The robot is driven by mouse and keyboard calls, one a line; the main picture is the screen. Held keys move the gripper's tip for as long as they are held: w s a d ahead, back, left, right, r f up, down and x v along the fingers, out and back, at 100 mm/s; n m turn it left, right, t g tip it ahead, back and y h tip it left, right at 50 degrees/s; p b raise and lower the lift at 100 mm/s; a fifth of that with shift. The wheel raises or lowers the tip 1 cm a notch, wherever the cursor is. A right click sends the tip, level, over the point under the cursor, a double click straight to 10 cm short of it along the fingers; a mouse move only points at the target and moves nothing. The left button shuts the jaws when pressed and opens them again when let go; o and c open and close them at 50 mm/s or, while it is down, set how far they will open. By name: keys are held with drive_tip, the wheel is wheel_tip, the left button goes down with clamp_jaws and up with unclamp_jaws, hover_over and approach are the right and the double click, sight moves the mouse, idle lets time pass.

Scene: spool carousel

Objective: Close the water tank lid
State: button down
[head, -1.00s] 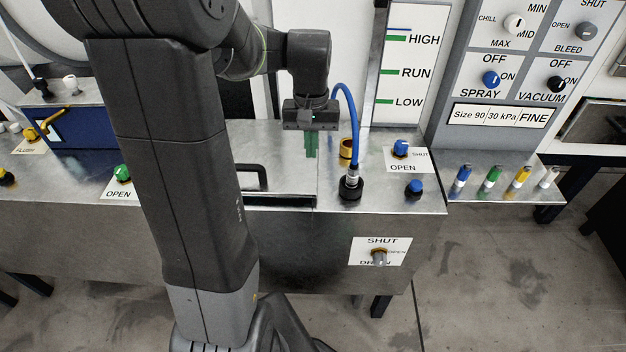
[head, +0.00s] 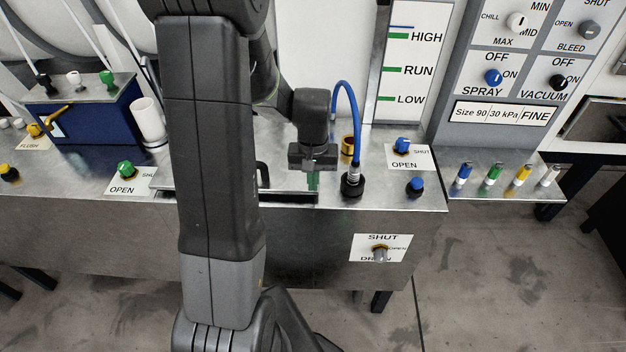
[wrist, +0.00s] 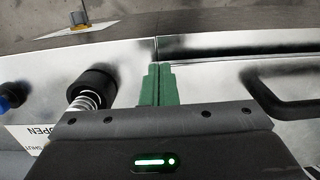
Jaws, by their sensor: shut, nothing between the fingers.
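The water tank lid (wrist: 215,75) is a flat metal plate with a black bar handle (wrist: 284,100), seen at right in the wrist view. In the head view the handle (head: 263,175) is partly hidden behind my arm, as is much of the lid. A dark strip (head: 285,198) runs along the lid's front edge; I cannot tell how wide any gap is. My gripper (head: 313,182) is shut and empty, its green fingers pointing down near the lid's right edge. In the wrist view the fingers (wrist: 158,82) are beside the seam, left of the handle; contact is unclear.
A black fitting with a blue hose (head: 352,187) stands close to the right of my gripper. A green knob (head: 125,168) is at left.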

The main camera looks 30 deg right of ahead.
sight(312, 203)
wheel_tip(312, 203, down, 3)
drive_tip(key=shift+s+a+r+b, duration=0.1)
drive_tip(key=shift+s+b, duration=0.05)
drive_tip(key=shift+b, duration=1.05)
drive_tip(key=shift+s+a+f, duration=0.25)
drive_tip(key=shift+f, duration=0.05)
drive_tip(key=shift+r, duration=0.45)
wheel_tip(312, 203, up, 14)
drive_tip(key=p, duration=0.2)
drive_tip(key=shift+w+d, duration=0.25)
